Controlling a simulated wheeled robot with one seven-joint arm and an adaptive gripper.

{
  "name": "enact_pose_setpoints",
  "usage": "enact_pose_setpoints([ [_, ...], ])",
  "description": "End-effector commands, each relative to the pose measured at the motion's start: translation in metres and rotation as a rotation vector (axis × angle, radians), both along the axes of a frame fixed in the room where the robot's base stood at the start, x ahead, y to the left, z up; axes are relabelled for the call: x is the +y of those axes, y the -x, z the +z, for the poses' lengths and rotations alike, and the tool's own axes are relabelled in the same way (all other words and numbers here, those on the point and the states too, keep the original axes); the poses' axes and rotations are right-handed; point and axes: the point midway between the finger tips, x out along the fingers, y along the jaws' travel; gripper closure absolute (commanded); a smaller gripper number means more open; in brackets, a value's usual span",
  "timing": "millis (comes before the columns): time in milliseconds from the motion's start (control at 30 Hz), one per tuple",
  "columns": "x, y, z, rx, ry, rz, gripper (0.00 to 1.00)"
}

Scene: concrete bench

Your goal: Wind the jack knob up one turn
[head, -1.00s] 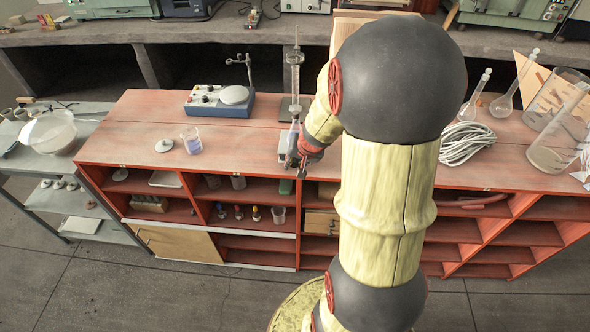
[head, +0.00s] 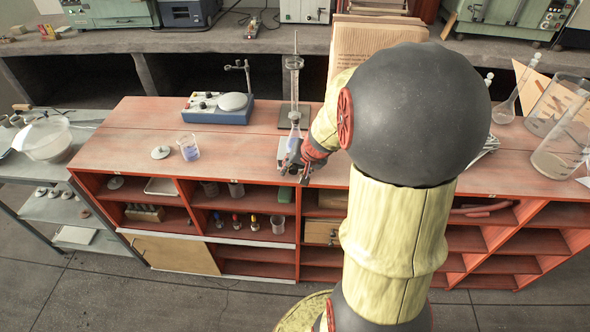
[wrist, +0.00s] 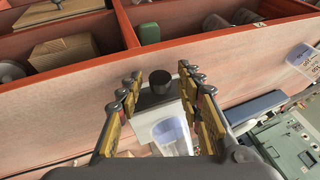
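The jack's dark round knob (wrist: 160,81) shows in the wrist view, between the two fingers of my gripper (wrist: 161,84). The fingers are apart, and gaps show on both sides of the knob. The grey jack (wrist: 176,112) is partly hidden behind the fingers and knob. A flask of bluish liquid (wrist: 172,133) shows beyond the knob. In the head view my gripper (head: 296,170) is at the front edge of the red bench, in front of the jack (head: 282,152). The flask (head: 294,140) is above the jack; the knob is hidden there.
A tall glass column on a stand (head: 294,85) rises behind the flask. A beaker of bluish liquid (head: 188,149), a small grey disc (head: 160,152) and a blue stirrer (head: 217,110) stand to the left. Open shelves (head: 262,255) lie below. Bench between beaker and jack is clear.

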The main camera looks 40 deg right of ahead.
Motion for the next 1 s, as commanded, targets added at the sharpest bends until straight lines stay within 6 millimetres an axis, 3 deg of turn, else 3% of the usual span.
enact_pose_setpoints([
  [433, 0.0, 0.003, 0.008, -0.003, 0.002, 0.001, 0.6],
  [1000, 0.01, 0.05, 0.095, -0.002, 0.003, 0.0, 0.6],
])
